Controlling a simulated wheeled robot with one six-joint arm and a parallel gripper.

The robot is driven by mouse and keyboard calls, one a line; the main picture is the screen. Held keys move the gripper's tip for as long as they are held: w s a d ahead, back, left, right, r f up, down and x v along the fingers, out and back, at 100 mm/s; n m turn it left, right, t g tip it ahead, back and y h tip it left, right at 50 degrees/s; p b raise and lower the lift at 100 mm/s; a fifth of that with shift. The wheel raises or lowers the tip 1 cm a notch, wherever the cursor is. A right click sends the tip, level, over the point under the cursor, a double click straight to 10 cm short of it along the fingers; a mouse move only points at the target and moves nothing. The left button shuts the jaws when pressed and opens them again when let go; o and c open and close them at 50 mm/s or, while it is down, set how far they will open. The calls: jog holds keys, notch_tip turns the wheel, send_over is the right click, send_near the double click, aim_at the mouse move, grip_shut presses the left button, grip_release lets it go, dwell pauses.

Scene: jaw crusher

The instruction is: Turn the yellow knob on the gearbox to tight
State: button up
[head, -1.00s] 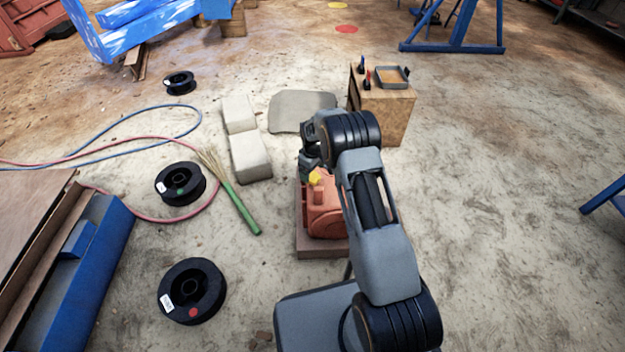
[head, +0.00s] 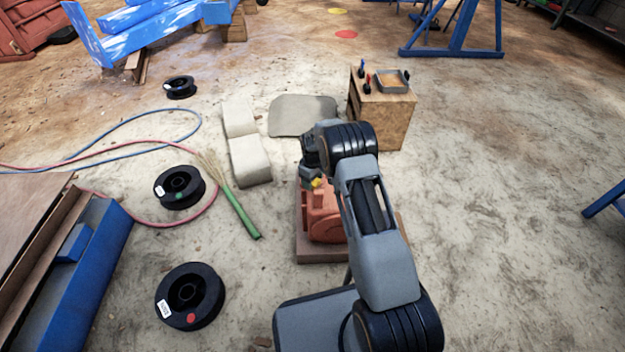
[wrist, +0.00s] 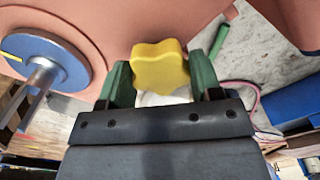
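The yellow knob (wrist: 160,68) is a lobed knob on the orange-red gearbox (head: 324,216). In the head view the knob (head: 317,183) shows just below my gripper (head: 310,171). In the wrist view the green fingers of my gripper (wrist: 161,80) stand one on each side of the knob, very close to its edges. I cannot tell whether they press on it or only straddle it. A blue-grey disc with a shaft and a yellow mark (wrist: 45,62) is at the left of the gearbox. My arm hides the gearbox's right side.
The gearbox sits on a brown base (head: 312,256). Pale blocks (head: 250,160), a green-handled broom (head: 242,212) and black spools (head: 180,187) lie to the left. A wooden cabinet (head: 385,122) with a tray stands behind.

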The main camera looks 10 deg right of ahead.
jog(key=c, duration=0.4)
jog(key=m+p, duration=0.1)
jog(key=m, duration=0.7)
jog(key=shift+m+p, duration=0.3)
jog(key=shift+p, duration=0.05)
jog(key=m, duration=1)
jog(key=shift+p, duration=0.3)
jog(key=shift+m, duration=0.3)
